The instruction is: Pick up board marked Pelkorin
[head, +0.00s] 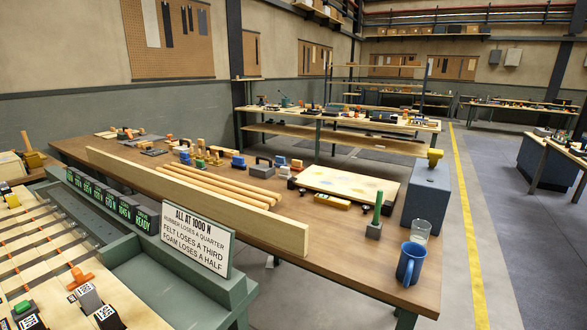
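I can read no Pelkorin mark in the head view, so I cannot tell which board it names. A pale flat board (349,186) lies on the right part of the wooden workbench (330,270); it seems raised on small dark feet or wheels. A long wooden plank (200,196) stands on edge along the bench's near side. Pale slatted boards (40,245) lie in the green rig at lower left, with small blocks whose labels (90,299) are too small to read surely. Neither of my grippers is in view.
A sign (197,238) about rubber, felt and foam stands on the green rig beside green-lit displays (146,219). Wooden rods (215,182), a grey box (427,190), a blue mug (410,263) and a glass (420,231) crowd the bench.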

